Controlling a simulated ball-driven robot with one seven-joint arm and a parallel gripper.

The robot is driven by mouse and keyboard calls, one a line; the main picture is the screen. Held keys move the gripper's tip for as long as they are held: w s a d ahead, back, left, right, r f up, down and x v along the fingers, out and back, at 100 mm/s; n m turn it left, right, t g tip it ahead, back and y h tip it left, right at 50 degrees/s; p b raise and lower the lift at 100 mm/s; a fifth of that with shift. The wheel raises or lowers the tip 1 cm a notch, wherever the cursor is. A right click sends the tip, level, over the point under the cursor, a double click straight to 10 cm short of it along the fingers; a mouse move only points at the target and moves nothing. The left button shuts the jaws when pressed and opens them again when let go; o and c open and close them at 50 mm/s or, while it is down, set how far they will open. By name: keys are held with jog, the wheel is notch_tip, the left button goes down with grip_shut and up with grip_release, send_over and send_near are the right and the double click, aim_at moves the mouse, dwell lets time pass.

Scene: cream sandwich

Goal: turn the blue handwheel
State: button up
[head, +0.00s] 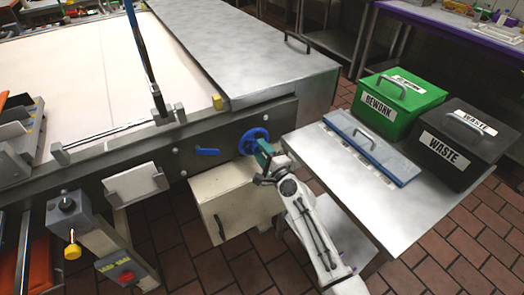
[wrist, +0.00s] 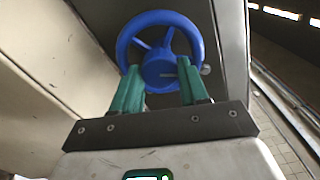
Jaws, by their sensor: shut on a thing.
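The blue handwheel (head: 248,141) is mounted on the dark side rail of the machine, left of my gripper in the head view. The wrist view shows its blue rim (wrist: 199,42), spokes and hub straight ahead. My gripper (wrist: 160,72) has its two green fingers at the lower part of the wheel, one on each side of the hub area. It is shut on the handwheel. In the head view, my gripper (head: 261,150) covers part of the wheel's lower right. The exact contact of the fingertips is hard to make out.
A blue lever (head: 208,152) sits on the rail left of the wheel. A cream cabinet (head: 233,200) stands below.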

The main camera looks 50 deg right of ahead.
jog(key=shift+f+m, duration=0.1)
jog(key=shift+m, duration=0.4)
jog(key=o, duration=1.1)
jog(key=shift+c, duration=0.2)
jog(key=v, duration=1.1)
jog(key=shift+w, duration=0.1)
